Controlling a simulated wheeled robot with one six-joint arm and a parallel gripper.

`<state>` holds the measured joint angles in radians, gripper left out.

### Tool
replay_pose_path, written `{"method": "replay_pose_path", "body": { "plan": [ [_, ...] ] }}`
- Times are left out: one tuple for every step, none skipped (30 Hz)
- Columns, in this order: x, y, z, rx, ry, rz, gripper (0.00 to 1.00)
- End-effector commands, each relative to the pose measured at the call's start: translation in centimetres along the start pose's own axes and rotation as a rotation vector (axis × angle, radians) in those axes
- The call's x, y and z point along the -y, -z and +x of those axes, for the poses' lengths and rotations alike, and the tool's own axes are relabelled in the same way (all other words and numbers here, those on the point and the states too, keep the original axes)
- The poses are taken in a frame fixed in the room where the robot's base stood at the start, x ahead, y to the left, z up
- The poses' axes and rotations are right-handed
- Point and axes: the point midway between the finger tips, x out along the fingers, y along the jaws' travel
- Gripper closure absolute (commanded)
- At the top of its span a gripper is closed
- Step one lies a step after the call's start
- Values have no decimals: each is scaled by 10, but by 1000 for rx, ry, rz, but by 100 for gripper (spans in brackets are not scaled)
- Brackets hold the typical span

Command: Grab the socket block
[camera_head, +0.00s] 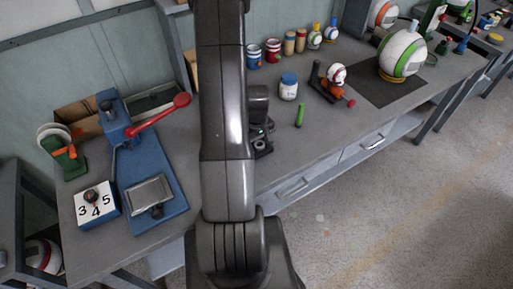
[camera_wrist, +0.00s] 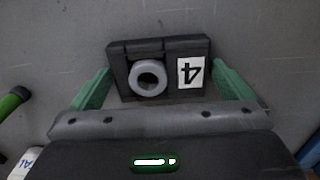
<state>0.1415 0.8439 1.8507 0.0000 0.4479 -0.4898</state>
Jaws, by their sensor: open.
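The socket block (camera_wrist: 120,72) is a dark rectangular block with a light grey ring around a round hole and a white label with an upside-down 4. In the wrist view it lies on the grey bench top between the green fingers of my gripper (camera_wrist: 161,68). The fingers are open, one at each end of the block, with a narrow gap seeming to show on each side. In the head view the socket block (camera_head: 262,147) shows only partly beside my arm, below my gripper (camera_head: 258,140), whose fingers are hard to make out there.
A green marker (camera_head: 300,116) and a white jar with a blue lid (camera_head: 288,87) stand close to the right. Bench space around the socket block is mostly clear.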

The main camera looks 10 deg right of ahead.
Motion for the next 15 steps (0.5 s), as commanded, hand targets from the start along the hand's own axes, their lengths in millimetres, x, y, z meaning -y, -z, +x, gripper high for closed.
{"method": "replay_pose_path", "body": {
  "plan": [
    [0, 0, 1, 0, 0, 0, 0],
    [0, 0, 2, 0, 0, 0, 0],
    [0, 0, 2, -1, 0, 0, 0],
    [0, 0, 2, -1, 0, 0, 0],
    [0, 0, 2, -1, -1, 0, 0],
    [0, 0, 2, -1, -1, 0, 0],
    [0, 0, 2, -1, -1, 0, 0],
    [0, 0, 2, -1, 0, 0, 0],
    [0, 0, 2, -1, 0, 0, 8],
    [0, 0, 2, -1, 0, 0, 14],
    [0, 0, 2, -1, 0, 0, 20],
    [0, 0, 2, -1, 0, 0, 28],
    [0, 0, 2, -1, 0, 0, 33],
    [0, 0, 2, -1, 0, 0, 34],
    [0, 0, 2, -1, -1, 0, 34]
  ]
}}
